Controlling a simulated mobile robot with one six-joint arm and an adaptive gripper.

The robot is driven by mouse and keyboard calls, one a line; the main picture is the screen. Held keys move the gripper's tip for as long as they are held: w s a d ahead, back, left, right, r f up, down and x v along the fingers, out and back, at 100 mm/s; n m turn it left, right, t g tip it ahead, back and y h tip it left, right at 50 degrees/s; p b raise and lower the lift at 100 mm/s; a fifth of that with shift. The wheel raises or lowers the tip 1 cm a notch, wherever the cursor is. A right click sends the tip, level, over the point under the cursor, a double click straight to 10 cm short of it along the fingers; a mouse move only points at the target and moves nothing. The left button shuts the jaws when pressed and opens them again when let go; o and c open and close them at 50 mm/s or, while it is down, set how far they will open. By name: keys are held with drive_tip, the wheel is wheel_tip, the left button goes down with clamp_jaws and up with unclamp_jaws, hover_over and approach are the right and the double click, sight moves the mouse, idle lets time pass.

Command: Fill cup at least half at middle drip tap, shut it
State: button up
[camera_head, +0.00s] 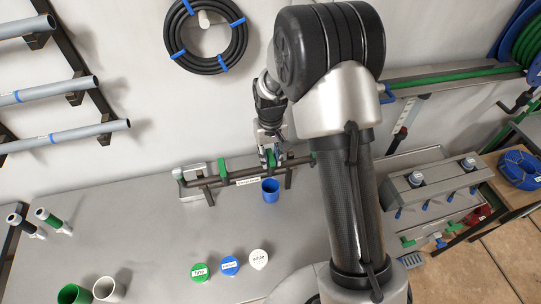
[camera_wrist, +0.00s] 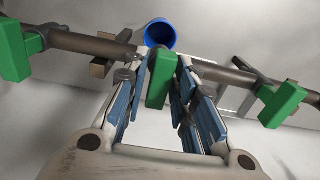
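The drip manifold is a dark pipe (camera_head: 205,183) with green tap handles along it, fixed to brackets over the table. The middle green handle (camera_wrist: 158,80) lies between the fingers of my gripper (camera_wrist: 162,66); the fingertips are close to its sides, but I cannot tell whether both press on it. My gripper in the head view (camera_head: 268,156) reaches down from above at the manifold. The blue cup (camera_head: 271,190) stands upright on the table below the middle tap; it also shows in the wrist view (camera_wrist: 160,34). Its water level and any flow cannot be made out.
The left green handle (camera_wrist: 14,50) and right green handle (camera_wrist: 283,105) flank my gripper. Green, blue and white labelled discs (camera_head: 230,265) lie on the table (camera_head: 150,215). A green cup (camera_head: 73,294) and a pale cup (camera_head: 109,289) stand front left. The table's middle left is clear.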

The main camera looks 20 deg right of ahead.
clamp_jaws()
drive_tip(key=shift+n, duration=1.7)
drive_tip(key=shift+n, duration=1.8)
drive_tip(key=n, duration=0.3)
